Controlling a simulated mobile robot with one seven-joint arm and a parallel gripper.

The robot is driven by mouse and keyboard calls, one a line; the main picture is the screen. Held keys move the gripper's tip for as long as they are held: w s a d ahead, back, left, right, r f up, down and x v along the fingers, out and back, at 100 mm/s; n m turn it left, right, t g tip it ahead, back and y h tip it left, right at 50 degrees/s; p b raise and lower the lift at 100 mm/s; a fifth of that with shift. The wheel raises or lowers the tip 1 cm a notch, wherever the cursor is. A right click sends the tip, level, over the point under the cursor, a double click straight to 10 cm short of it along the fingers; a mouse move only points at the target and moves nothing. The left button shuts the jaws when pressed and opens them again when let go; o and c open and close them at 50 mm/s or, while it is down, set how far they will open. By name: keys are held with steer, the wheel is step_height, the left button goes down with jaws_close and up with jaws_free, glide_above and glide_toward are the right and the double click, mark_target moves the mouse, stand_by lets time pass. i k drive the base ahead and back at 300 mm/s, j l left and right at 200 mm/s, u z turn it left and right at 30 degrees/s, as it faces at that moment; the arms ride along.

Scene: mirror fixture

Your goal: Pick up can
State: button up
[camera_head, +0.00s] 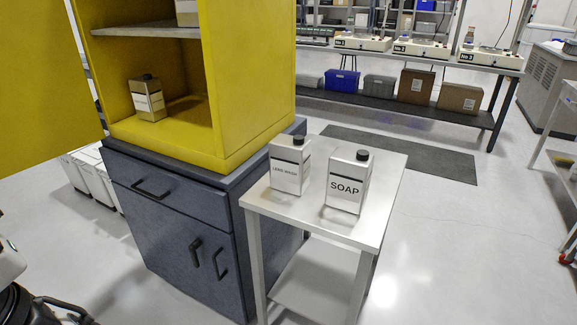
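Three rectangular metal cans with black caps are in view. The can labelled SOAP (347,183) stands upright on the right of a small light-topped table (262,208). A second can (289,170), whose label seems to read "lens wash", stands upright to its left, apart from it. A third can (147,101) stands on the floor of the open yellow cabinet (246,80); its label is too small to read. Parts of my arm (28,305) show at the lower left edge, away from the cans. My gripper's fingers are not visible.
The yellow cabinet stands on a dark blue drawer unit (172,201) beside the table. Its open door (45,85) fills the upper left. A container (187,12) sits on the upper shelf. A workbench (440,58) with equipment and boxes is behind. Floor at right is mostly free.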

mark_target(290, 156)
steer(key=i+j+z, duration=0.4)
steer(key=i, duration=0.15)
steer(key=i+j+z, duration=0.45)
